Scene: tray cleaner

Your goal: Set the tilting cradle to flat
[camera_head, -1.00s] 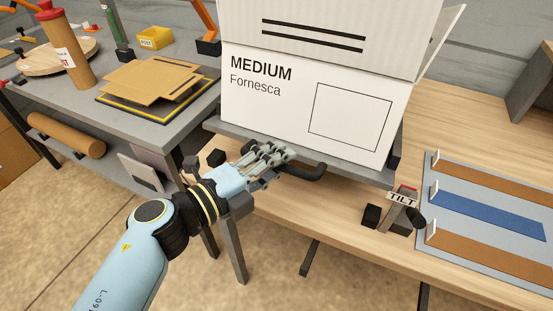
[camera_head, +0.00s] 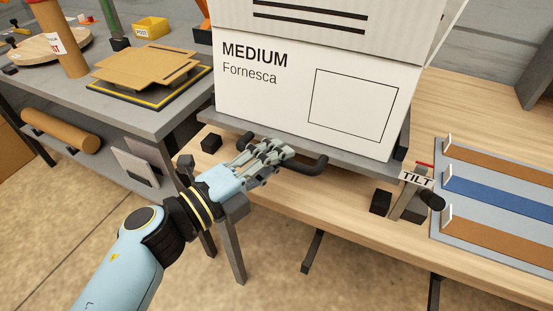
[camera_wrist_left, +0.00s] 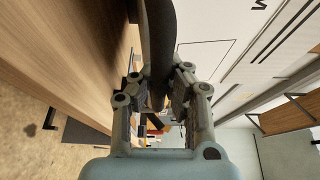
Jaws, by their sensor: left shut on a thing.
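The tilting cradle (camera_head: 352,164) is a grey plate with a black handle bar (camera_head: 307,168) along its front edge. A large white box marked MEDIUM Fornesca stands on it (camera_head: 262,95). My left gripper (camera_head: 268,158) is shut on the handle, left of its middle. In the left wrist view the dark bar (camera_wrist_left: 158,45) runs between the fingers (camera_wrist_left: 160,88). A TILT sign (camera_head: 417,179) with a black-knobbed lever (camera_head: 431,200) is at the cradle's right front. The cradle's exact angle is hard to tell, as the box hides most of it. My right gripper is out of view.
The wooden bench (camera_head: 350,207) carries black blocks (camera_head: 211,143) near the cradle. A grey board with brown and blue strips (camera_head: 500,204) lies on the right. A grey table on the left holds flat cardboard (camera_head: 145,70) and a brown tube (camera_head: 65,40).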

